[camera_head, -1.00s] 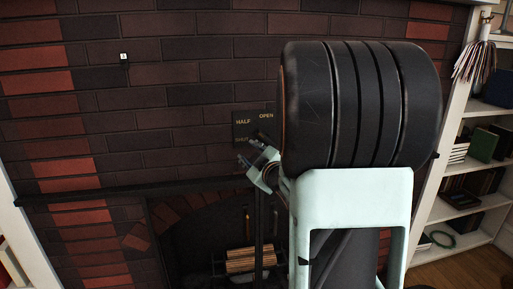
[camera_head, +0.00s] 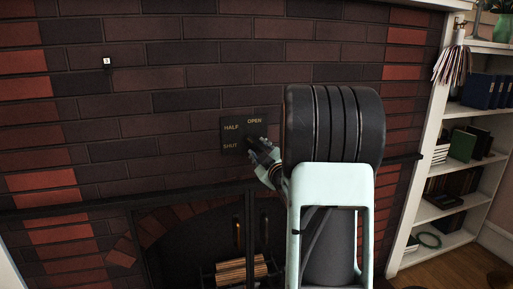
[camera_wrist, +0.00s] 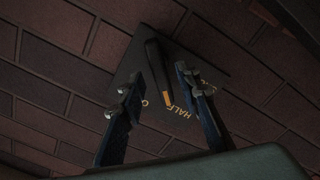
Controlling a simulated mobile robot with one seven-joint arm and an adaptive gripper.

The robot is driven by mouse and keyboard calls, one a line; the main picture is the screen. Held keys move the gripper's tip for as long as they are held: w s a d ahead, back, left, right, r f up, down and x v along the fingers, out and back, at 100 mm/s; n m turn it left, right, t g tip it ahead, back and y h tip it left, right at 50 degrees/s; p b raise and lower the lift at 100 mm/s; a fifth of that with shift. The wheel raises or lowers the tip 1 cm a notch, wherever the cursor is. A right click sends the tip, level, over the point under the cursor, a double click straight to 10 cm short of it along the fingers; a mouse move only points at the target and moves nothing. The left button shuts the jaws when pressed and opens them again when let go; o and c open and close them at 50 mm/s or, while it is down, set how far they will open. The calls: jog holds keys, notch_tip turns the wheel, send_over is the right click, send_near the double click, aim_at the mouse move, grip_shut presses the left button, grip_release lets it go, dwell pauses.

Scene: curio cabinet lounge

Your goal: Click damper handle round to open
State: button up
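The dark damper plate (camera_head: 230,139) is on the brick wall above the fireplace, lettered HALF, OPEN and SHUT. My gripper (camera_head: 262,150) is at the plate's lower right corner in the head view, where the handle cannot be made out. In the wrist view the plate (camera_wrist: 140,42) is tilted and fills the middle. The damper handle (camera_wrist: 157,70) is a slim dark bar with a tan tip, pointing near HALF. My gripper (camera_wrist: 158,82) is open, one finger on each side of the handle, with gaps visible on both sides. Depth to the handle is unclear.
A dark mantel ledge (camera_head: 100,205) runs below the plate, over the fireplace with stacked logs (camera_head: 240,270). A small white tag (camera_head: 107,61) is on the wall at left. A white bookshelf (camera_head: 408,235) stands at right. The brick wall left of the plate is mostly clear.

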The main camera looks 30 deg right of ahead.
aim_at(257, 146)
jog(key=shift+x, duration=1.65)
grip_shut()
